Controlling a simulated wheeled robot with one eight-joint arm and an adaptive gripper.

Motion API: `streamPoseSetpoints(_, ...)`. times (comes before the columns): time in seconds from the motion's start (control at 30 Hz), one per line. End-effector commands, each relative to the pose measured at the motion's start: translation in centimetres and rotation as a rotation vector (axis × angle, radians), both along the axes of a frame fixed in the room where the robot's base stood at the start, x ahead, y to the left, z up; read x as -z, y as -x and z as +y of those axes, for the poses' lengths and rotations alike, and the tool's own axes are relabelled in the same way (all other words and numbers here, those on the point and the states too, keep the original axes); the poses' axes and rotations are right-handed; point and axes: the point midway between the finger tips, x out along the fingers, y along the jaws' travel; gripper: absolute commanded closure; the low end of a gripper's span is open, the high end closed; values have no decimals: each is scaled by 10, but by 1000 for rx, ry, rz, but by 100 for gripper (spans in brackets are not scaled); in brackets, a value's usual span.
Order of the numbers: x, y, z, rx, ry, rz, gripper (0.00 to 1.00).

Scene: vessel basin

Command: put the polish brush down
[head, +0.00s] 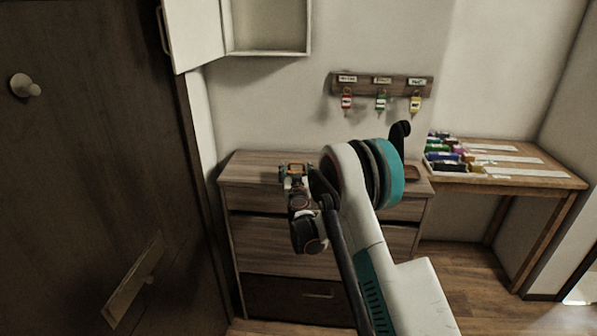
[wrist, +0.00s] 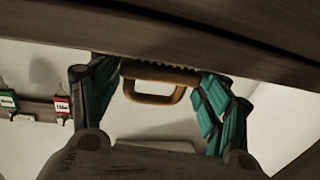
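The polish brush (wrist: 155,98) is an orange-brown piece with a loop-like handle and a toothed edge. It sits between the teal fingers of my gripper (wrist: 160,90), which close on its two ends. In the head view my gripper (head: 293,172) is over the left part of the wooden dresser (head: 255,165), with a bit of orange showing at its tip. In the wrist view the brush is close to a dark wooden edge; I cannot tell whether it touches it.
A key rack (head: 380,84) with red, green and yellow tags hangs above the dresser. A side table (head: 540,180) with several coloured items stands at the right. An open wall cabinet (head: 268,28) is above left. My arm hides much of the dresser's right half.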

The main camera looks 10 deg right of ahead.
Motion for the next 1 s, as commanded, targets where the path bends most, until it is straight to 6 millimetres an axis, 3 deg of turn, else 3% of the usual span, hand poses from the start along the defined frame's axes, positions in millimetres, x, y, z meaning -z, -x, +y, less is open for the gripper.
streamPoseSetpoints(0.5,-5,1,1,-1,0,0,16)
streamPoseSetpoints(1.0,-5,95,17,-2,0,0,16)
